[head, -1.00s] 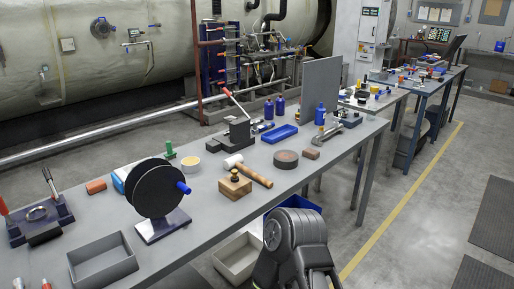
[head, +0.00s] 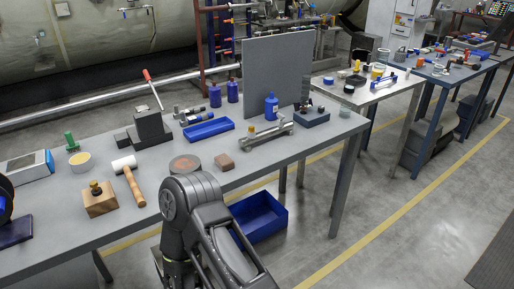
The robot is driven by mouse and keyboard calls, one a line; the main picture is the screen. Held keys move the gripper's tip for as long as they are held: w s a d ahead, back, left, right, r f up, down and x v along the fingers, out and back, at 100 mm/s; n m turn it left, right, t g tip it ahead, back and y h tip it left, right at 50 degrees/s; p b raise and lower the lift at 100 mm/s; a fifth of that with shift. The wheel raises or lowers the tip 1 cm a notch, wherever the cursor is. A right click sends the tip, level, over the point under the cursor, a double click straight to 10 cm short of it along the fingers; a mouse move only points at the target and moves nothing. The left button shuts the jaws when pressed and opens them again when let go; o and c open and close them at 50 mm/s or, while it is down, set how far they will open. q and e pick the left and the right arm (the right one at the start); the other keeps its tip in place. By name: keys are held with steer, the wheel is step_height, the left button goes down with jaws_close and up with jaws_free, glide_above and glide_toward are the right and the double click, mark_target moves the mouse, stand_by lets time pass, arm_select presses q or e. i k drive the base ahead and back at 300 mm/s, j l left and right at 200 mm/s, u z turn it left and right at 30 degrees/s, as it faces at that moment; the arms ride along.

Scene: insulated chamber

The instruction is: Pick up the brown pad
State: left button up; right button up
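A small brown pad (head: 224,162), block-shaped, lies on the grey workbench (head: 150,222) near its front edge. Just left of it is a round dark disc (head: 185,164) with a brownish top; a narrow gap seems to separate them. One of my dark arm links rises from the bottom of the view, in front of the bench edge below the pad. Neither gripper's fingers show in the view, and nothing is seen touching the pad.
A mallet (head: 129,180) and a wooden block (head: 101,200) with a knob lie left of the disc. Behind the pad are a blue tray (head: 208,129) and a metal clamp-like tool (head: 265,134). A blue bin (head: 262,217) sits below the bench's front edge.

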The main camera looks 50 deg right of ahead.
mark_target(224, 163)
steer(key=k+l, duration=0.15)
steer(key=l, duration=0.2)
steer(key=k+l, duration=0.15)
steer(key=l, duration=0.25)
steer(key=k+l, duration=0.1)
steer(key=l, duration=0.25)
